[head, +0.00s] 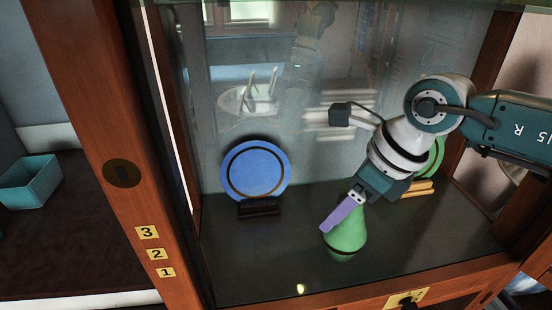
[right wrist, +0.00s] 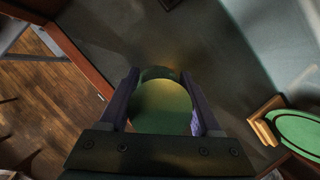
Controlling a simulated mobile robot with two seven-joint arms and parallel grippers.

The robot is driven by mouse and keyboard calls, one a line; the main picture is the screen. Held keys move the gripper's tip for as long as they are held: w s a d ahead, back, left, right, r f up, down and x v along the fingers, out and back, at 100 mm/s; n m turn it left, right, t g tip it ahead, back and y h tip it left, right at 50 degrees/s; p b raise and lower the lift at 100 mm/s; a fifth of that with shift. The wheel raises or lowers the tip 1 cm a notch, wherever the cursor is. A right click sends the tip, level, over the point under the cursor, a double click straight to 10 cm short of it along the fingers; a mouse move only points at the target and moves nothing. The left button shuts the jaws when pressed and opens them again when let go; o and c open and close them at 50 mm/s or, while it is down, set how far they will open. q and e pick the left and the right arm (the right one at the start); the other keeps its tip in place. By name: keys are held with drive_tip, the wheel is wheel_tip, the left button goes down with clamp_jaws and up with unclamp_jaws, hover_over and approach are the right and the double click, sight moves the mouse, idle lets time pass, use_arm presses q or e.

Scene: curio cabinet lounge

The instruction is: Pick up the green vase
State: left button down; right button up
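The green vase (head: 346,236) stands upright on the dark cabinet floor, right of centre in the head view. It widens towards its base, and its upper part is hidden behind my right gripper. My right gripper (head: 342,214) reaches down to it from the upper right, with a purple finger in front of its upper part. In the right wrist view the vase (right wrist: 160,106) lies between the two fingers of my right gripper (right wrist: 162,100), which are spread apart. Slim gaps seem to show beside it, so firm contact is not visible. My left gripper is not in view.
A blue plate (head: 255,172) stands on a dark holder left of the vase. A green plate (head: 431,158) on a wooden stand (head: 418,188) is behind my right arm; it also shows in the right wrist view (right wrist: 300,132). Wooden cabinet posts and a front rail (head: 340,294) frame the space.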

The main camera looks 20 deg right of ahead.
sight(346, 190)
drive_tip(key=shift+s+f, duration=0.1)
clamp_jaws()
drive_tip(key=shift+d, duration=0.1)
drive_tip(key=shift+r, duration=0.7)
wheel_tip(346, 190, up, 2)
drive_tip(key=shift+r+b, duration=0.2)
drive_tip(key=shift+b, duration=0.2)
drive_tip(key=s+d, duration=0.4)
drive_tip(key=s, duration=0.3)
drive_tip(key=s+d+p, duration=0.1)
drive_tip(key=s+d, duration=0.4)
drive_tip(key=s, duration=0.3)
drive_tip(key=shift+s+d, duration=0.15)
